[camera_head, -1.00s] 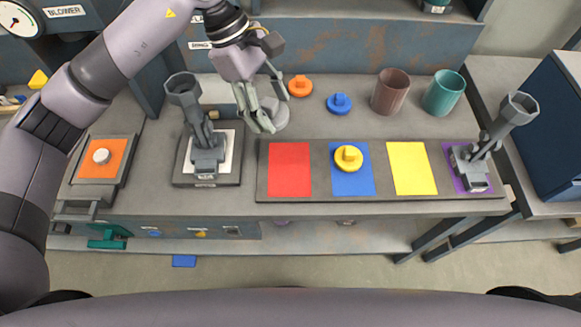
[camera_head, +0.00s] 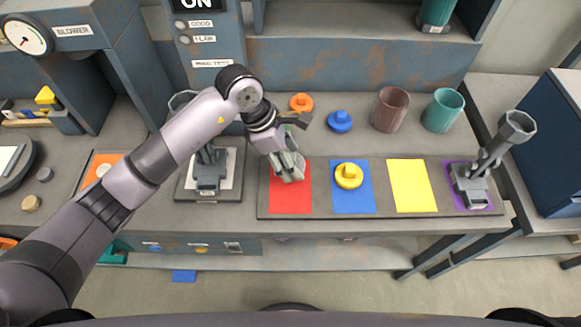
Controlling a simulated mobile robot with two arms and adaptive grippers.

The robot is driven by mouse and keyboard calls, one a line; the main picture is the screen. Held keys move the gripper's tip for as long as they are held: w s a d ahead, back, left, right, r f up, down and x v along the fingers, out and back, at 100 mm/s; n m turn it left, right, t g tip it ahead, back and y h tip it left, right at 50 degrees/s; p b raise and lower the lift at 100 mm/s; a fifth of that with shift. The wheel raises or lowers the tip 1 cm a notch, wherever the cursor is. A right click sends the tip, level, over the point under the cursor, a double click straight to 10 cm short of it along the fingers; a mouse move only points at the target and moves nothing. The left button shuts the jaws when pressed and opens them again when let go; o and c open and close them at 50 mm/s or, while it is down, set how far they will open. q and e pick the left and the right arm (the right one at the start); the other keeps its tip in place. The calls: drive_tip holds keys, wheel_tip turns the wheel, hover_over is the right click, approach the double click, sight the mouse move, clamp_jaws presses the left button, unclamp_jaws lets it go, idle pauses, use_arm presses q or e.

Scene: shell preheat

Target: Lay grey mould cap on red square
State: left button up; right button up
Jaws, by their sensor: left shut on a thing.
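The grey mould cap (camera_head: 291,174) is held in my left gripper (camera_head: 286,160), over the upper part of the red square (camera_head: 291,201). The gripper is shut on the cap and hides part of it. I cannot tell whether the cap touches the red square. The red square is at the left end of a dark board (camera_head: 265,213), beside the blue square (camera_head: 355,202). My right gripper is not in view.
A yellow cap (camera_head: 349,177) lies on the blue square, and the yellow square (camera_head: 412,190) is bare. Orange (camera_head: 301,102) and blue (camera_head: 340,122) caps, a brown cup (camera_head: 389,110) and a teal cup (camera_head: 442,111) stand behind. Grey clamp-like stands flank the squares.

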use_arm(q)
wheel_tip(320, 180, down, 6)
drive_tip(key=shift+r+p, duration=0.15)
drive_tip(key=shift+p, duration=0.3)
drive_tip(key=shift+f, duration=0.25)
drive_tip(key=o, duration=1.2)
drive_tip(key=shift+c, duration=0.2)
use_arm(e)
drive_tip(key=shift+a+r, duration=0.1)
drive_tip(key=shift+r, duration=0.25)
use_arm(q)
drive_tip(key=shift+r, duration=0.1)
drive_tip(key=shift+r, duration=0.2)
drive_tip(key=b+v, duration=0.2)
drive_tip(key=v, duration=1)
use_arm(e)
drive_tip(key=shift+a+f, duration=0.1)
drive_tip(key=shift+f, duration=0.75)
